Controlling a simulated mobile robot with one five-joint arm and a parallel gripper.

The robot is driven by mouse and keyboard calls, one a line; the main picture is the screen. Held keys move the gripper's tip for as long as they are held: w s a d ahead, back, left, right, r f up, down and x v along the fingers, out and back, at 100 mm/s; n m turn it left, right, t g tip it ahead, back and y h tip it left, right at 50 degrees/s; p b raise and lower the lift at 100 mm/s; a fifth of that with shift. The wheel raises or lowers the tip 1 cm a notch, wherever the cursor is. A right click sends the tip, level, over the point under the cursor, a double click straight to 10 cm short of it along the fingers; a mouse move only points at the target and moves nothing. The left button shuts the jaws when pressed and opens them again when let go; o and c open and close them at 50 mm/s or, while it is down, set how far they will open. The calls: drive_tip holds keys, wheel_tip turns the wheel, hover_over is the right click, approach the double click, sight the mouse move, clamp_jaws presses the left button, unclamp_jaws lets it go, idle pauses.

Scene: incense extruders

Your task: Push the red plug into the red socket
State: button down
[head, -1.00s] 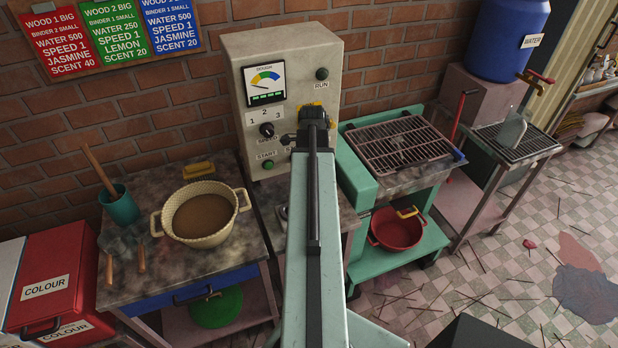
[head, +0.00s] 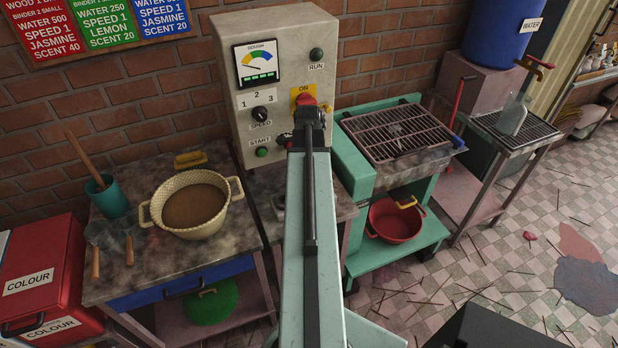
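I cannot make out a red plug or a red socket in the head view. My gripper (head: 306,118) is at the far end of my arm, in front of the grey control box. It is small, dark and seen from behind, so its fingers and anything between them cannot be made out. A red knob (head: 305,99) on a yellow plate marked ON shows just above it on the control box (head: 225,60). I cannot tell whether the gripper touches the box.
A worktable (head: 150,265) with a cream pot (head: 195,207) stands left of my arm. A teal stand (head: 352,170) with a wire rack (head: 398,130) and a red pan (head: 396,221) is on the right.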

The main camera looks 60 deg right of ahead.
drive_tip(key=shift+f+b, duration=1.45)
drive_tip(key=shift+b, duration=0.05)
idle(0.7)
drive_tip(key=c, duration=0.9)
unclamp_jaws()
drive_tip(key=shift+w, duration=0.1)
wheel_tip(320, 180, up, 8)
drive_tip(key=p, duration=0.8)
drive_tip(key=shift+r, duration=0.1)
